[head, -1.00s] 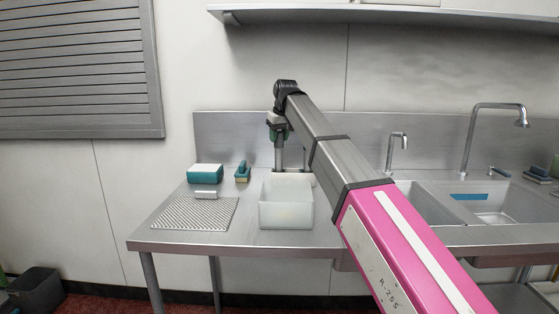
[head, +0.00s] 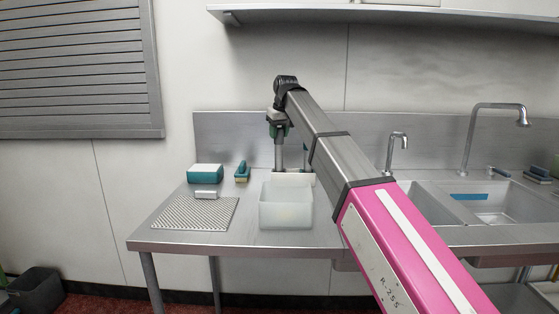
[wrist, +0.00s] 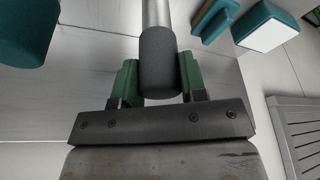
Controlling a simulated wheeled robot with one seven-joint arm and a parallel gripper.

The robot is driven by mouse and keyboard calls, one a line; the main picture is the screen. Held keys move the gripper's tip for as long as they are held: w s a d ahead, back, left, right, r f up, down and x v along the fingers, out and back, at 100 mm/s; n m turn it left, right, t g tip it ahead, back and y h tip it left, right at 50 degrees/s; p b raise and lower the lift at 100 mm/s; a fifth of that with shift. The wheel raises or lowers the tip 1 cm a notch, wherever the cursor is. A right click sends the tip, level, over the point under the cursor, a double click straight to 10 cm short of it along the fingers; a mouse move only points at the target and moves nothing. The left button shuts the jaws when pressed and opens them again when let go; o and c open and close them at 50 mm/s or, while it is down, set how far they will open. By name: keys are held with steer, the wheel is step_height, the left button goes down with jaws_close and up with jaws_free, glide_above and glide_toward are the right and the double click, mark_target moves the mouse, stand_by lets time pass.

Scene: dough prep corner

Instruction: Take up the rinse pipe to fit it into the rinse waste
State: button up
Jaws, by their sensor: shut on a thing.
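The rinse pipe is a metal tube with a dark grey sleeve (wrist: 160,65) in the wrist view. My gripper (wrist: 158,80), with green fingers, is shut on that sleeve, one finger on each side. In the head view my gripper (head: 279,131) is over the back of the steel counter, and the pipe (head: 279,155) stands upright below it. The pipe's lower end is hard to make out behind the translucent bin. I cannot tell which opening is the rinse waste; the sink basins are at the right.
The translucent bin (head: 286,211) stands on the counter in front of the pipe. A teal and white block (head: 205,173), a teal brush (head: 242,172) and a perforated mat (head: 190,214) lie to the left. Taps (head: 397,143) and the sink (head: 490,205) are right; a shelf is above.

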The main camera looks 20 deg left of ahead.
steer(key=shift+r, duration=1.95)
